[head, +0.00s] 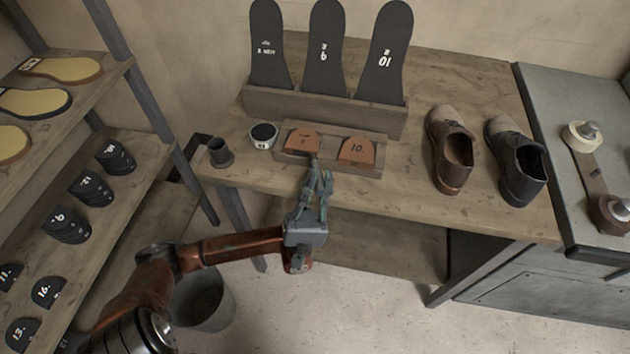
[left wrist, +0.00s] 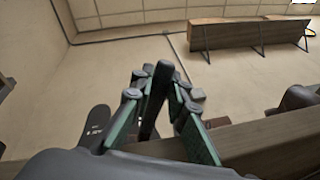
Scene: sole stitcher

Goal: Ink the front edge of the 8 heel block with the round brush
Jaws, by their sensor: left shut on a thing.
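My left gripper (head: 322,185) is shut on the round brush, whose dark handle (left wrist: 160,85) stands between the fingers in the left wrist view. In the head view the gripper is just in front of the left heel block (head: 302,137), an orange-brown rounded block in a shallow wooden tray (head: 348,132). The brush end appears at or very near that block's front edge; I cannot tell if it touches. The block's number is too small to read surely. The other heel block (head: 357,149) is marked 10. A white jar with dark ink (head: 263,135) stands left of the tray. My right gripper is out of view.
A dark, empty-looking cup (head: 219,153) stands at the bench's left corner. A wooden rack (head: 330,108) with several black soles is behind the tray. A brown shoe (head: 452,150) and a black shoe (head: 516,160) stand to the right. Bare bench (head: 405,195) lies between.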

